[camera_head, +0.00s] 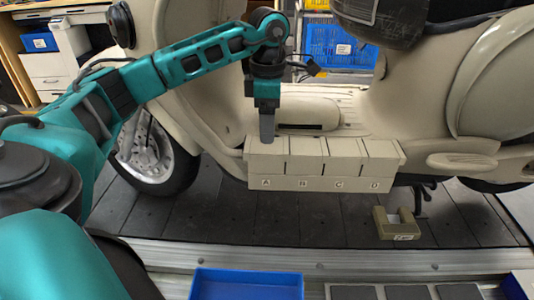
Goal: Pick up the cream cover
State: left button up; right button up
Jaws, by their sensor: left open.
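A long cream box (320,184) with letters A to D along its front stands against the cream scooter. Its top is made of several cream covers side by side, with dark slots between them. The cover above A (259,165) is at the left end. My left gripper (267,138) points straight down over the back of this cover, with its fingers seen nearly edge-on. It is open and holds nothing; whether its tips touch the cover I cannot tell. A small U-shaped beige part (397,228) with a label lies on the dark slats to the right. My right gripper is out of view.
The cream scooter (405,105) fills the background on the dark slat conveyor (300,228). A blue tray (247,285) and grey pads (405,292) lie along the front edge. The slats before the box are clear. A blue crate (343,48) stands behind the scooter.

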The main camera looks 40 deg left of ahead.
aim_at(267, 155)
pick_arm(q)
notch_tip(267, 155, down, 5)
jog(key=shift+a+f+b, duration=0.1)
jog(key=shift+a+b, duration=0.05)
jog(key=shift+b, duration=0.75)
jog(key=shift+s, duration=0.1)
jog(key=shift+c, duration=0.2)
jog(key=c, duration=0.8)
